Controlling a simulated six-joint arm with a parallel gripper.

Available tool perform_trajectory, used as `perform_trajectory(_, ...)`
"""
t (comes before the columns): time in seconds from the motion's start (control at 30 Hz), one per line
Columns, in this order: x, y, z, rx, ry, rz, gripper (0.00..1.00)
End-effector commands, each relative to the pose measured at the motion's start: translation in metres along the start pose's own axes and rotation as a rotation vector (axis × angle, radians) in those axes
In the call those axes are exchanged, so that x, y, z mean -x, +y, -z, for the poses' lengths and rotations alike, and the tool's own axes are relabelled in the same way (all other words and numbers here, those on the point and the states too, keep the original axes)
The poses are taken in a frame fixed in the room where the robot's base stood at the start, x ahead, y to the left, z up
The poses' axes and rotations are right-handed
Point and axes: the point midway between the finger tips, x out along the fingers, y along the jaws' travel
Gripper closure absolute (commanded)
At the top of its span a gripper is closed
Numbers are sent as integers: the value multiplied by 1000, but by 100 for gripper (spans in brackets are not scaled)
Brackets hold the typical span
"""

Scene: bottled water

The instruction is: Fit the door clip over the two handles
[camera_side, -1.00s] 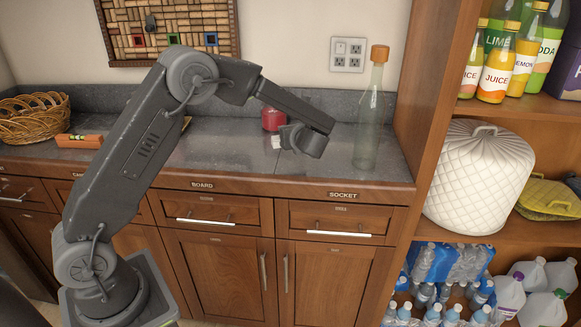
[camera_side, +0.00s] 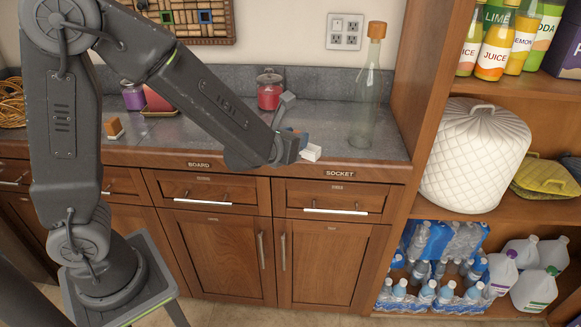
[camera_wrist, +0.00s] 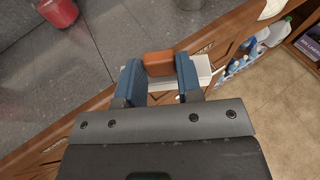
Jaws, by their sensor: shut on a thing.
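My gripper (camera_side: 297,144) is at the counter's front edge, above the two lower doors. In the wrist view, its blue fingers (camera_wrist: 158,82) are shut on an orange block (camera_wrist: 158,62) with a white bar (camera_wrist: 204,68) beneath it, which looks like the door clip. In the side view, only its white part (camera_side: 311,152) shows clearly beside the fingers. The two upright door handles, left (camera_side: 262,250) and right (camera_side: 283,256), stand side by side on the closed doors, below and apart from the clip. The wrist view does not show the handles clearly.
A tall corked glass bottle (camera_side: 363,110) stands on the counter near the shelf wall. A red jar (camera_side: 270,90) stands behind my gripper. Drawer pulls (camera_side: 336,211) stick out above the doors. The space before the doors is clear.

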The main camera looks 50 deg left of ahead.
Motion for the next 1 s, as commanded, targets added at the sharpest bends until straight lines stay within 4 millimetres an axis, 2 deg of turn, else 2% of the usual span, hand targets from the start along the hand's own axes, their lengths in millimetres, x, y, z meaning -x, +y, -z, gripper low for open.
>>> perform_trajectory(0.03,3,0,-11,6,-9,0,89)
perform_trajectory(0.2,12,3,-41,11,-9,-14,89)
perform_trajectory(0.4,11,40,-38,79,-22,-223,89)
perform_trajectory(0.63,21,78,-33,145,-6,-461,89)
perform_trajectory(1.0,-3,79,47,135,4,-470,89)
